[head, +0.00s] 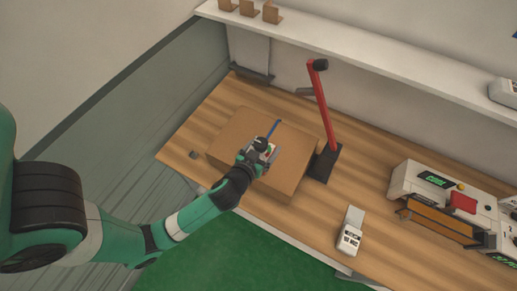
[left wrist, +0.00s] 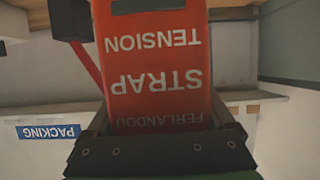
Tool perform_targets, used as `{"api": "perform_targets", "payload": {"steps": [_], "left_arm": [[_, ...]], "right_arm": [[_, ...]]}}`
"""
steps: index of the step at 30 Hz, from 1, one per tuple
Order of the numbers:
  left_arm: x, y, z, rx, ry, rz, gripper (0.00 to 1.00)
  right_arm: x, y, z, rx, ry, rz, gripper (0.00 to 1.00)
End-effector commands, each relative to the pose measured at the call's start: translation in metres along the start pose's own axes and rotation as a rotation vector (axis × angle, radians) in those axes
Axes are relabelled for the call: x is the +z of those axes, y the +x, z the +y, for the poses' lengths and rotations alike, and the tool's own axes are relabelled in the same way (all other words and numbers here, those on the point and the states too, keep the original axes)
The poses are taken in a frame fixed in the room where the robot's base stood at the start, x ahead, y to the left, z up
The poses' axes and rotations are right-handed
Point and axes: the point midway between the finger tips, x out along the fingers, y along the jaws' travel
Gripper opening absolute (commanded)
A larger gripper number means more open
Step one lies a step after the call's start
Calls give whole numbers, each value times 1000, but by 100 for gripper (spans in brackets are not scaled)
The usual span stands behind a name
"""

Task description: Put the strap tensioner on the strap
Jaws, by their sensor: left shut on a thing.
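The strap tensioner (left wrist: 155,65) has a red body with upside-down white lettering and fills the middle of the left wrist view. My left gripper (left wrist: 158,140) is shut on it. In the head view my left gripper (head: 260,157) is over the top of the cardboard box (head: 230,135), and only small parts of the tensioner show there. The blue strap (head: 273,129) runs along the box top and passes out of sight at the gripper. I cannot tell whether the tensioner touches the strap. My right gripper is not in view.
A red post (head: 325,112) on a black base (head: 324,163) stands beside the box's right side. A white handheld device (head: 351,228) lies on the wooden table (head: 372,165). A white machine (head: 425,185) stands at right. A shelf (head: 375,60) runs along the back wall.

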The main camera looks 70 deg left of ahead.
Motion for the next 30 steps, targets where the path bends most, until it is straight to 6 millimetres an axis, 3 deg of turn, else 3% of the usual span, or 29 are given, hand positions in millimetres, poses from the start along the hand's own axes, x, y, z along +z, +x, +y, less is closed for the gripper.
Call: {"api": "perform_targets", "payload": {"steps": [3, 6, 10, 20, 25, 30], "left_arm": [[-4, 25, -25, -11, -5, 5, 0], [16, 46, -35, -6, -2, 2, 0], [28, 65, -45, -3, -1, 5, 0], [39, 80, -54, -2, -1, 6, 0], [65, 90, -52, 0, 1, 5, 0], [66, 90, -52, 1, 1, 7, 0]], "right_arm": [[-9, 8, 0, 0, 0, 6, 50], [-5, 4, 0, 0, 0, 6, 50], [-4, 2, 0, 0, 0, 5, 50], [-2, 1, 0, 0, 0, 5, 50], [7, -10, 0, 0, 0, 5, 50], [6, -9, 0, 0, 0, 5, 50]]}}
